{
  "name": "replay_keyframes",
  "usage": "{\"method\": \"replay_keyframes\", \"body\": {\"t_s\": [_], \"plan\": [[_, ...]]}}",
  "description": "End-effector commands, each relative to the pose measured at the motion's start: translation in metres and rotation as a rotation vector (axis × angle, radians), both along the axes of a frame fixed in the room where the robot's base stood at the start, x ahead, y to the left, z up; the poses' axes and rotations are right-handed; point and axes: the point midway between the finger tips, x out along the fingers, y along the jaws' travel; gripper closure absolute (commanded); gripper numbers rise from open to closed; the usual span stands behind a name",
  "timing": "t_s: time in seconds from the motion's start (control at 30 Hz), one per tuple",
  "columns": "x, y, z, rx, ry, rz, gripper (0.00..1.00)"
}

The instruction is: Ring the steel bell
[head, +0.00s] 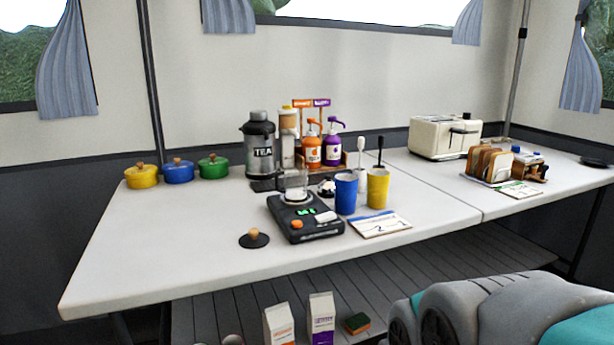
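A small shiny domed object (326,187) on the white table looks like the steel bell. It stands behind the black scale (311,223) and left of the blue cup (346,193). It is small in the picture and partly hidden, so its details are hard to make out. My gripper is not in view; only grey and teal parts that look like my arm show at the lower right.
A yellow cup (378,188), a card (380,225) and a black lid with a wooden knob (254,240) are near the scale. A tea dispenser (261,147) and pump bottles (311,150) stand behind. The table's front left is clear. Cartons (321,318) stand below.

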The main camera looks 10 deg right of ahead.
Motion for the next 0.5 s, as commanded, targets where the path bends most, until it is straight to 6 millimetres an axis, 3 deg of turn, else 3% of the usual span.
{"method": "replay_keyframes", "body": {"t_s": [0.03,0.23,0.5], "plan": [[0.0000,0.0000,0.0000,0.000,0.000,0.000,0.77],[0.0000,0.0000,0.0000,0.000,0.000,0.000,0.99],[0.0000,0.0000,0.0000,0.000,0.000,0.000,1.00]]}}
